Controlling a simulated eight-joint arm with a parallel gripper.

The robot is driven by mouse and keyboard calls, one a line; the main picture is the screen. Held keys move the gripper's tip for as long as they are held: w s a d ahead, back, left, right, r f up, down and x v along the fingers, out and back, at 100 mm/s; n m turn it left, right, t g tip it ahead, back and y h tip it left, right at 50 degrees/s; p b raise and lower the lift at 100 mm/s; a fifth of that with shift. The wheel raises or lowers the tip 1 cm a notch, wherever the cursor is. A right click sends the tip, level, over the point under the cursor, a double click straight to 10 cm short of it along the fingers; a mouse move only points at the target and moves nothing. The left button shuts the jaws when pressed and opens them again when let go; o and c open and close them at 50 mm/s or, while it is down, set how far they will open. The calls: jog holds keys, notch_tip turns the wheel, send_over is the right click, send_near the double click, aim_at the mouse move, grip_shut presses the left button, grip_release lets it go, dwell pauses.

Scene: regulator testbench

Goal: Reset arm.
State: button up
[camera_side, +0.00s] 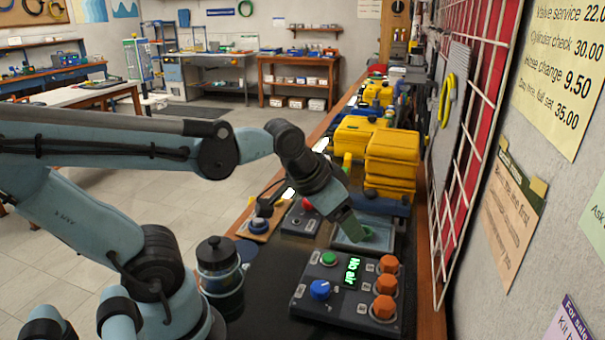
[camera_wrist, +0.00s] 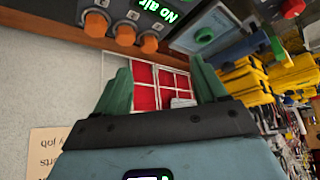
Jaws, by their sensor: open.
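My gripper (camera_side: 352,222) hangs over the bench near a shallow grey tray (camera_side: 345,244), behind the control box. The wrist view shows my gripper (camera_wrist: 162,88) with its two green fingers wide apart and nothing between them. A green round part (camera_wrist: 205,35) lies in the tray in the wrist view, clear of the fingers. The dark control box (camera_side: 335,312) has a blue knob (camera_side: 319,290), a green button (camera_side: 328,258), several orange knobs (camera_side: 384,307) and a lit display (camera_side: 352,272) reading "No air".
Yellow cases (camera_side: 392,160) are stacked behind the tray. A red button box (camera_side: 301,218) stands left of it, and a dark lidded jar (camera_side: 220,265) is near my arm. A white wire grid (camera_side: 468,150) on the wall borders the bench at right. Open floor (camera_side: 150,180) lies left.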

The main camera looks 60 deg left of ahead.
jog(key=shift+s+d+f+t, duration=0.4)
jog(key=shift+s+f, duration=0.25)
jog(key=shift+s, duration=0.1)
dwell(0.3)
